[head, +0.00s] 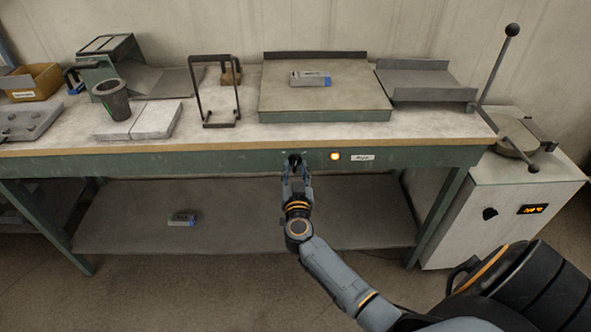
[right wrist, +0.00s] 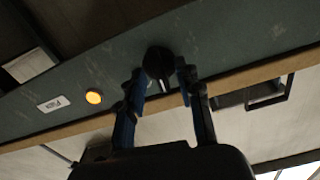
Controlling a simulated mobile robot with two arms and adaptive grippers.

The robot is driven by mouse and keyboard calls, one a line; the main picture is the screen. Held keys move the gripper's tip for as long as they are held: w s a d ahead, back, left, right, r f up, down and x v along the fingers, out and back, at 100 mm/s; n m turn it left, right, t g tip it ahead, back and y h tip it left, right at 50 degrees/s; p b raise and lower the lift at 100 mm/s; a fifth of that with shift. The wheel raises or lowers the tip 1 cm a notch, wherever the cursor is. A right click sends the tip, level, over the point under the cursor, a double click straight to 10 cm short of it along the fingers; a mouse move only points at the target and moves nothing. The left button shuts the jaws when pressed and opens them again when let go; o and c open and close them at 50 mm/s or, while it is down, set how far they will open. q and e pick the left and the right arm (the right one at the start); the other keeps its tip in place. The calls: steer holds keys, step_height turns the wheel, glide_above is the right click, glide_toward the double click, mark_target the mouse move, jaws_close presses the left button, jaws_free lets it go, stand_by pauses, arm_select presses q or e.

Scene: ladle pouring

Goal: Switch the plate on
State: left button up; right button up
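The plate (head: 325,106), a wide flat slab with a raised back edge, sits on the bench top. Below it, a round black knob (right wrist: 157,62) is on the bench's green front rail. An amber lamp (head: 335,156) beside the knob glows; it also glows in the right wrist view (right wrist: 93,96). A white label (head: 363,157) is to its right. My right gripper (head: 295,167) is at the rail, with its fingers on opposite sides of the knob, seemingly touching it. A pale mark (right wrist: 166,85) shows on the knob. My left gripper is not in view.
A small grey block with a blue end (head: 310,79) lies on the plate. A wire frame (head: 216,95), a dark cup (head: 112,100) and pale slabs (head: 140,120) are to the left. A cabinet (head: 500,220) with a levered top stands at the right. The lower shelf (head: 130,220) is mostly clear.

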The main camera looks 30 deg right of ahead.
jaws_close()
steer(key=shift+r+m+p, duration=0.1)
steer(key=shift+m+p, duration=0.6)
steer(key=shift+p, duration=0.05)
steer(key=shift+m+p, duration=0.4)
steer(key=shift+m, duration=0.4)
steer(key=shift+m+p, duration=0.35)
steer(key=shift+m, duration=0.75)
steer(key=shift+f+m, duration=0.2)
steer(key=shift+m, duration=1.1)
